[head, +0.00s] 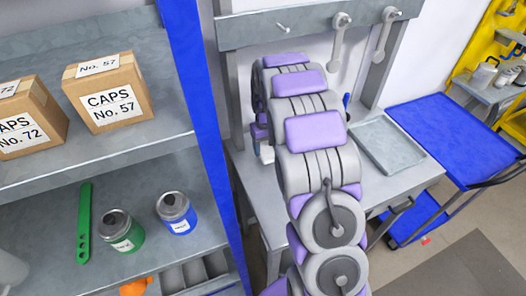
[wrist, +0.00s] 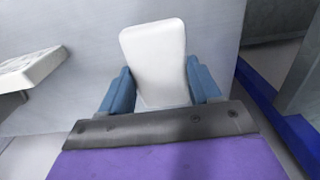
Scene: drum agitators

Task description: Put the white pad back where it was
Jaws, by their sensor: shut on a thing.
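The white pad (wrist: 155,60) stands upright in the middle of the wrist view, a flat block with rounded corners. My gripper (wrist: 162,88) has its two blue fingers on either side of the pad's lower part and is shut on it. The pad's lower end is hidden behind the gripper's dark front edge. A plain grey surface lies behind the pad; I cannot tell whether the pad touches it. In the head view my arm hides most of the gripper. A small white patch (head: 267,154) shows left of the arm over the grey workbench (head: 408,176), probably the pad.
A white slab-like object (wrist: 32,68) is at the wrist view's left. A shallow grey tray (head: 386,147) lies on the bench, right of my arm. Wrenches (head: 339,40) hang above. A blue cart (head: 450,140) stands right; a shelf (head: 130,150) with boxes and cans is left.

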